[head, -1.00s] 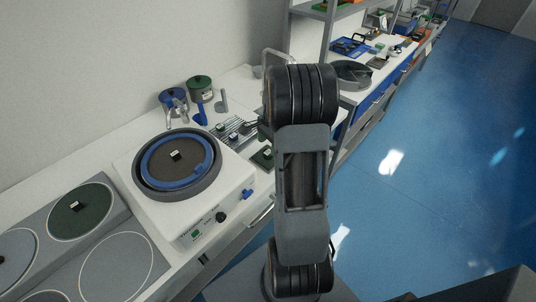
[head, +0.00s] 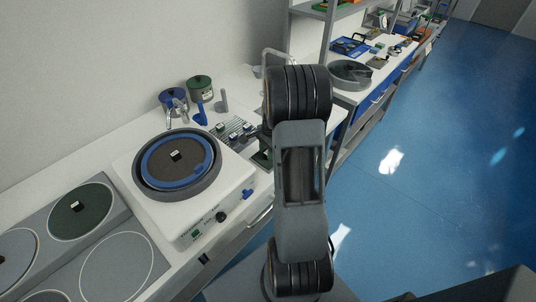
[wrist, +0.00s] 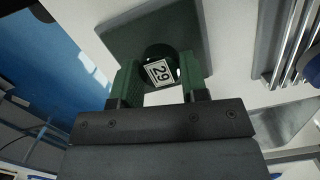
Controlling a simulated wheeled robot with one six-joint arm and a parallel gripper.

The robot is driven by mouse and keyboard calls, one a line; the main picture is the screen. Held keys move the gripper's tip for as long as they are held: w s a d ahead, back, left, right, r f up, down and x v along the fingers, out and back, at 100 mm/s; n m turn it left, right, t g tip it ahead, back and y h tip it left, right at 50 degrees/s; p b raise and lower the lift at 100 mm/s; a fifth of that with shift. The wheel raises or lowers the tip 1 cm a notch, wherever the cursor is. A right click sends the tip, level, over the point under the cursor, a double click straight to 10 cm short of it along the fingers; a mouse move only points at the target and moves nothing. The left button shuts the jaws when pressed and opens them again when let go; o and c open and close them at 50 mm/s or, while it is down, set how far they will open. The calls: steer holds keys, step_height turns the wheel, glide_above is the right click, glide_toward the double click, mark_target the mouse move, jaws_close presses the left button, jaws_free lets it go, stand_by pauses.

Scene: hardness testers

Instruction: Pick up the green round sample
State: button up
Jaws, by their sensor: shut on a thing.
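In the wrist view my gripper (wrist: 160,82) is shut on a small dark round sample (wrist: 172,54) with a white label reading 29. The two green-faced fingers stand on either side of it. The sample is over a dark green square plate (wrist: 130,38); I cannot tell whether it still touches the plate. In the head view the plate (head: 262,159) shows in part beside my arm, which hides the gripper and the sample.
A polishing machine (head: 212,195) with a blue-ringed wheel stands left on the white bench. A slotted rack (head: 226,127) with small samples lies behind the plate. Blue (head: 173,98) and green (head: 200,88) canisters stand by the wall. Metal bars (wrist: 292,45) show at the wrist view's right.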

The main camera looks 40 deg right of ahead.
jaws_close()
steer(key=shift+r, duration=0.1)
steer(key=shift+r, duration=0.6)
steer(key=s+a+r, duration=0.3)
steer(key=s+r, duration=0.8)
steer(key=s, duration=0.2)
steer(key=shift+s+r+b, duration=0.3)
steer(key=shift+s+b, duration=0.05)
